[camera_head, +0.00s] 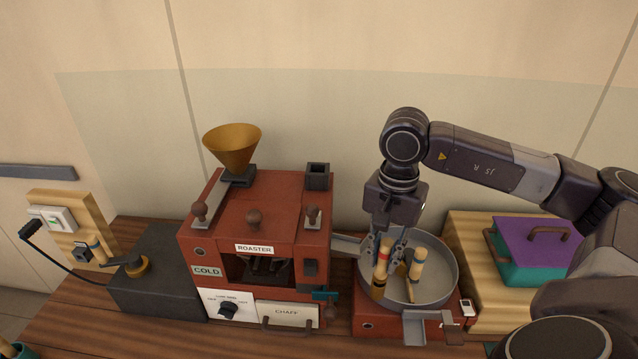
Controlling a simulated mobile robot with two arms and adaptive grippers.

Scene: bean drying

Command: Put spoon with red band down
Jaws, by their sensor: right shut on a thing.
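The spoon with red band (380,273) has a pale wooden handle with a red band near its top and a dark lower part. It is roughly upright at the left side of the round grey tray (449,271). My right gripper (391,258) reaches down from above over the tray and is shut on this spoon. The spoon's lower end overlaps the tray's front left rim in view; I cannot tell whether it touches. My left gripper is not in view.
The red roaster (262,213) with a brass funnel (233,148) stands left of the tray. A grey chute (422,326) juts from the tray's front. A teal box with a purple lid (541,243) sits on a wooden board at right. A dark box (158,283) stands at left.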

